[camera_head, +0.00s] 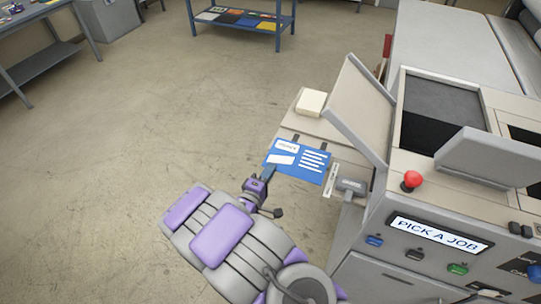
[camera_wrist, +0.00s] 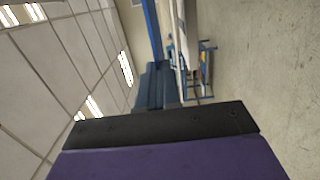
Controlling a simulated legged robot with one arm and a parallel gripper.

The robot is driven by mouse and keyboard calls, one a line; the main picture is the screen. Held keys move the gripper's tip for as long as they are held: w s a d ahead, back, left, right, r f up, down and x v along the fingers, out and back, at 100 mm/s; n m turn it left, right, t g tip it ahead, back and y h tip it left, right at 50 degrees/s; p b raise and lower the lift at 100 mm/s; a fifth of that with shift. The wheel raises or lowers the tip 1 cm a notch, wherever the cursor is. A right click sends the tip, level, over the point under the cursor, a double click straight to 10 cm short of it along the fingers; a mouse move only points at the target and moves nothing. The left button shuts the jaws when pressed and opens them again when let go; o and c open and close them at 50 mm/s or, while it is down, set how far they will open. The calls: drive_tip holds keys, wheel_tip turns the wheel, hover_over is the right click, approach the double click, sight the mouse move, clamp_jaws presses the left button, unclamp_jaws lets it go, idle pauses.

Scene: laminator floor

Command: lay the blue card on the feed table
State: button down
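The blue card (camera_head: 312,161), with white panels and lines of print, shows in the head view at the near end of the beige feed table (camera_head: 318,128). It lies roughly flat and covers that end of the table; I cannot tell whether it touches the surface or is just above it. My gripper (camera_head: 269,171) reaches in from the lower left, its narrow grey fingers together at the card's lower left corner, apparently shut on it. In the wrist view, a black and purple part of my gripper fills the bottom; the card is not visible there.
A cream block (camera_head: 311,102) sits on the table's far part. A raised grey panel (camera_head: 358,105) borders its right side. The machine has a red button (camera_head: 411,181) and a screen (camera_head: 438,235) reading "PICK A JOB". The floor (camera_head: 130,130) at left is clear.

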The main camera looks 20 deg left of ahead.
drive_tip(key=w+a, duration=0.1)
drive_tip(key=w, duration=0.1)
drive_tip(key=w+a, duration=0.1)
drive_tip(key=w, duration=0.2)
drive_tip(key=w+a+b, duration=0.1)
drive_tip(key=w, duration=0.2)
drive_tip(key=shift+f, duration=0.4)
drive_tip(key=f, duration=0.2)
drive_tip(key=f+b, duration=0.1)
drive_tip(key=shift+w+a+f, duration=0.25)
drive_tip(key=shift+a+f, duration=0.05)
drive_tip(key=shift+a, duration=0.1)
drive_tip(key=c, duration=1.4)
unclamp_jaws()
drive_tip(key=shift+d, duration=0.1)
drive_tip(key=shift+o, duration=0.2)
drive_tip(key=p, duration=0.2)
approach(269, 153)
drive_tip(key=f, duration=0.1)
drive_tip(key=a+f, duration=0.1)
drive_tip(key=f, duration=0.2)
drive_tip(key=shift+s+a+f, duration=0.2)
drive_tip(key=shift+s+f, duration=0.05)
drive_tip(key=shift+s, duration=0.05)
